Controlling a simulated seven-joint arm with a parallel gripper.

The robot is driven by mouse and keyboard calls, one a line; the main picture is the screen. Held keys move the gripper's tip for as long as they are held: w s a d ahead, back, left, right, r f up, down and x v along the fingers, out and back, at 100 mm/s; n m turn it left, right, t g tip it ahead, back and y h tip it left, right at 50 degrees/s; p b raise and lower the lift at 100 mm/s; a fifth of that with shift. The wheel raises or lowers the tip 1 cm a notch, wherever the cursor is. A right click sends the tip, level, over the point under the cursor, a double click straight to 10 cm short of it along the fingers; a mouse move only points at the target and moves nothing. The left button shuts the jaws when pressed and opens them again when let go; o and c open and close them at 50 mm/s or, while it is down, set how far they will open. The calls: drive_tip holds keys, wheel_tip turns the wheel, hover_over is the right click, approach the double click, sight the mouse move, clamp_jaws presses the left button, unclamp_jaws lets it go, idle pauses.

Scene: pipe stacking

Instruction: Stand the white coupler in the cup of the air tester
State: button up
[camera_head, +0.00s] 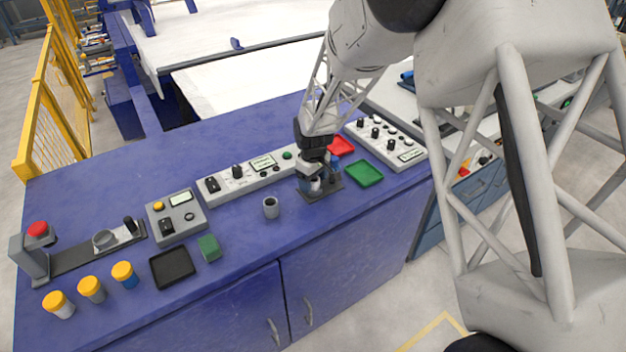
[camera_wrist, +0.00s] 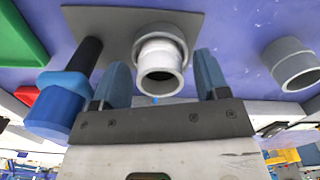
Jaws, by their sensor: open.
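The white coupler (camera_wrist: 160,62) stands upright in the round grey cup (camera_wrist: 178,32) of the air tester, seen in the wrist view. The tester's flat grey base plate (camera_wrist: 100,20) lies on the blue bench, with a dark post and a blue part (camera_wrist: 58,100) beside the cup. My gripper (camera_wrist: 165,78) is open, with one blue finger on each side of the coupler and a gap showing at both sides. In the head view my gripper (camera_head: 311,172) is over the tester plate (camera_head: 322,193) and partly hides the cup and coupler.
A grey pipe piece (camera_head: 270,208) stands on the bench left of the tester. A green tray (camera_head: 365,174) and a red tray (camera_head: 341,146) lie to its right. Control panels (camera_head: 240,178) stand behind. A black tray (camera_head: 172,269) and yellow-capped jars (camera_head: 92,289) are farther left.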

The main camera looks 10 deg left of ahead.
sight(315, 179)
drive_tip(key=shift+r, duration=0.1)
wheel_tip(315, 179, up, 12)
idle(0.6)
idle(0.7)
drive_tip(key=shift+r, duration=0.1)
drive_tip(key=s+d+r+m+t, duration=0.1)
drive_tip(key=s+d+r+m, duration=0.2)
drive_tip(key=s+d+r, duration=0.55)
drive_tip(key=s+d+r+m, duration=0.3)
drive_tip(key=s+d+r, duration=0.3)
drive_tip(key=d, duration=0.6)
drive_tip(key=s+d+m, duration=0.2)
drive_tip(key=s+d, duration=0.2)
drive_tip(key=s, duration=0.3)
drive_tip(key=s+d+r+m+t, duration=0.1)
drive_tip(key=s+d+m, duration=0.1)
drive_tip(key=s+d, duration=0.3)
drive_tip(key=s+d+m, duration=0.2)
drive_tip(key=s+d, duration=0.2)
drive_tip(key=s, duration=0.7)
drive_tip(key=shift+d+r+t, duration=0.2)
drive_tip(key=shift+d+t, duration=0.1)
drive_tip(key=shift+d, duration=0.1)
